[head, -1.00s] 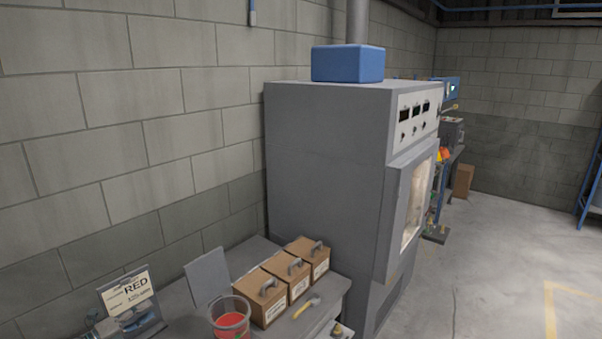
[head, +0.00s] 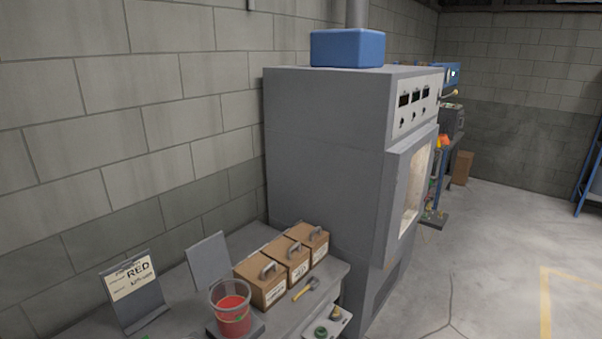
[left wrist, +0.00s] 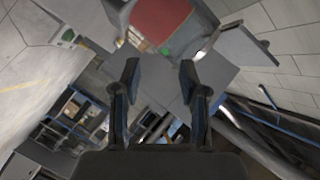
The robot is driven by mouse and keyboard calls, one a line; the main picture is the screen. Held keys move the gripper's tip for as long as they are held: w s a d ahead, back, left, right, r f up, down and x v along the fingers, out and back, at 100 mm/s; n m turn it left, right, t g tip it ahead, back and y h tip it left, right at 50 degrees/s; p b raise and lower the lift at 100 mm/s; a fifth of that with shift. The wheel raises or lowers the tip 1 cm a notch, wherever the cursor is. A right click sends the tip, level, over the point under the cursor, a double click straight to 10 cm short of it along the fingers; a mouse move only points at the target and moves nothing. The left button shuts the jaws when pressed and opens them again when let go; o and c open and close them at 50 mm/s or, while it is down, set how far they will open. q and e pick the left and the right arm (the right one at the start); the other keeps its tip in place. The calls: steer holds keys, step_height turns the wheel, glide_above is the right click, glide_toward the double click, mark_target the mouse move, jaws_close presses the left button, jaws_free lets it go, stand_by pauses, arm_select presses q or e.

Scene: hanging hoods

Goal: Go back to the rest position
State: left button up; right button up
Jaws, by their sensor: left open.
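My left gripper (left wrist: 160,85) shows in the left wrist view, with its two dark fingers apart and nothing between them. Neither of my grippers shows in the head view, and my right gripper shows in no view.
The grey bench (head: 275,322) holds a RED sign (head: 132,290), several handled brown boxes (head: 262,282) and a yellow-handled tool (head: 306,288). A tall grey hood cabinet (head: 325,150) stands behind, with a blue box (head: 347,48) on top. Open concrete floor (head: 490,260) lies to the right.

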arm_select(q)
steer(key=s+d+f+n+g, duration=0.2)
steer(key=s+f+n+g, duration=0.15)
steer(key=s, duration=0.85)
steer(key=s+d+f+n+g+y, duration=0.1)
steer(key=s+d+f+n+g, duration=0.3)
steer(key=s, duration=0.8)
steer(key=s+f+n+g, duration=0.2)
steer(key=s+g, duration=0.3)
steer(key=s, duration=0.6)
step_height(320, 180, down, 24)
steer(key=s+g, duration=0.1)
steer(key=s+a+f+g, duration=0.1)
steer(key=s+a+f, duration=0.2)
steer(key=s+f, duration=1.5)
steer(key=shift+s+m, duration=0.35)
steer(key=shift+f, duration=0.1)
steer(key=shift+w, duration=0.1)
